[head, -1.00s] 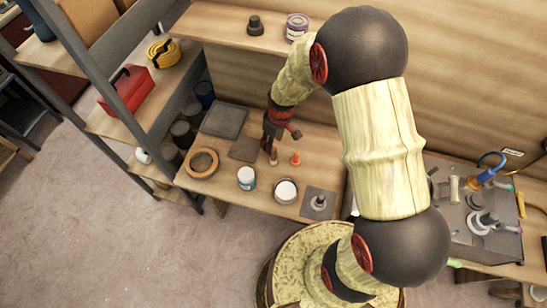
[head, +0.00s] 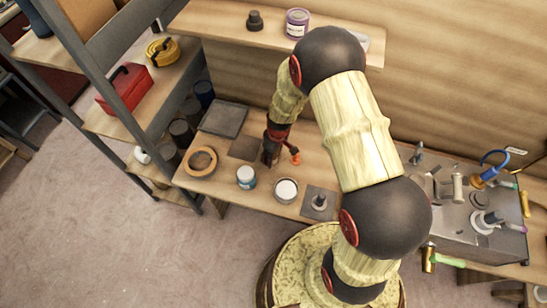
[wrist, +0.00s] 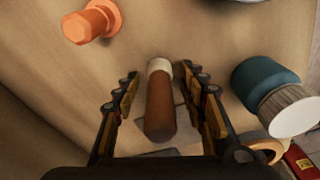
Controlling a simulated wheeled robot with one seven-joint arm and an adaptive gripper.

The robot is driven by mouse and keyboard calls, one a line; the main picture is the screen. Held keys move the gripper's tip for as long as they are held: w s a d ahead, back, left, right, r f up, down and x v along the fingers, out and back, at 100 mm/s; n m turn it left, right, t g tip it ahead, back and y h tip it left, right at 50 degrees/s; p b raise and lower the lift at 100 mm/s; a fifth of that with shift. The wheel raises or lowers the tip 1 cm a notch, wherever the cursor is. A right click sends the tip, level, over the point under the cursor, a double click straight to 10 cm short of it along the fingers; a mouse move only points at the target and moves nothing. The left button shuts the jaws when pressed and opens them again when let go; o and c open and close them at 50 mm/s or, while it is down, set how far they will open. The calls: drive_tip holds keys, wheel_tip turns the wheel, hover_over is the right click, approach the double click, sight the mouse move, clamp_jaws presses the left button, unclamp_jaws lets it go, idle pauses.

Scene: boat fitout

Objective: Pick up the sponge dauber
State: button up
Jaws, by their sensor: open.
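The sponge dauber (wrist: 161,105), which I take to be the brown cylinder with a cream end, stands between my fingers in the wrist view. My gripper (wrist: 163,85) is open, with one finger on each side of it and a visible gap on both sides. In the head view my gripper (head: 270,156) points down at the workbench and hides the dauber. An orange piece (head: 295,156) with a wider base stands just right of the gripper; it also shows at the upper left of the wrist view (wrist: 92,22).
A blue-labelled jar (head: 246,178) and a white-topped tin (head: 286,190) stand in front of the gripper. A tape ring (head: 200,161) and dark flat pads (head: 223,119) lie to the left. A shelf (head: 225,27) overhangs the bench behind.

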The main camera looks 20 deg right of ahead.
drive_tip(key=shift+r, duration=0.1)
drive_tip(key=shift+c, duration=0.2)
clamp_jaws()
